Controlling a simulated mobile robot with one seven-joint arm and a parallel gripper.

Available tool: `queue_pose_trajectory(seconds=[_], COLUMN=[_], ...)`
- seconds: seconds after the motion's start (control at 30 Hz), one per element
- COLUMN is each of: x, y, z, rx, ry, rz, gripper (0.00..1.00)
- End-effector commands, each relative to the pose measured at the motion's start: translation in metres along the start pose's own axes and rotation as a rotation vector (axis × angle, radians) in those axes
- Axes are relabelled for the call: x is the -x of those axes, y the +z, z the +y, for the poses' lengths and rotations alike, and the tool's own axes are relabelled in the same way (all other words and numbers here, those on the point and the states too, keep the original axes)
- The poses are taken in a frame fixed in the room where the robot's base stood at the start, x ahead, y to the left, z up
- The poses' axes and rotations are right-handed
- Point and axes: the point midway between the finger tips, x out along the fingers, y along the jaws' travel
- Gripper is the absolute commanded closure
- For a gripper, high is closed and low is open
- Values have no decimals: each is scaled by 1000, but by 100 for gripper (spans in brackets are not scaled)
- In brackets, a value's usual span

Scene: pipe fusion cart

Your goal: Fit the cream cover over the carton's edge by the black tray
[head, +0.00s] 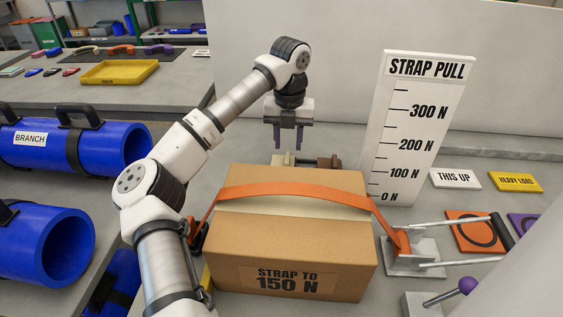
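The cardboard carton (290,245) stands on the grey worktop in the head view, marked "STRAP TO 150 N". An orange strap (290,191) arches over its top, and a pale band runs across the top under it. Behind the carton's far edge is a small cream piece (283,159), probably the cream cover, with its lower part hidden by the carton. A brown piece (326,162) sits to its right. A black tray there cannot be made out clearly. My gripper (288,143) points down above the cream piece, fingers apart with nothing visible between them; whether the fingertips touch it is unclear.
A white "STRAP PULL" scale board (415,130) stands right of my gripper. A metal lever buckle (415,255) holds the strap at the carton's right. Blue pipes (70,145) lie at left. A yellow tray (119,72) rests on the back table. My arm crosses left of the carton.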

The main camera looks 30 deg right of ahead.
Motion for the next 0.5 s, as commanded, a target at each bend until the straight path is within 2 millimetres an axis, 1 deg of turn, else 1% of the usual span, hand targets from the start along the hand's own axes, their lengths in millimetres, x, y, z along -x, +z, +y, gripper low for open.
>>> queue_pose_trajectory(seconds=[0.2,0.3,0.5], x=[-29,-35,-36], y=[2,2,2], z=[0,0,0], rx=[0,-1,-1], ry=[-2,-1,0], rz=[3,1,0], gripper=[64,64,64])
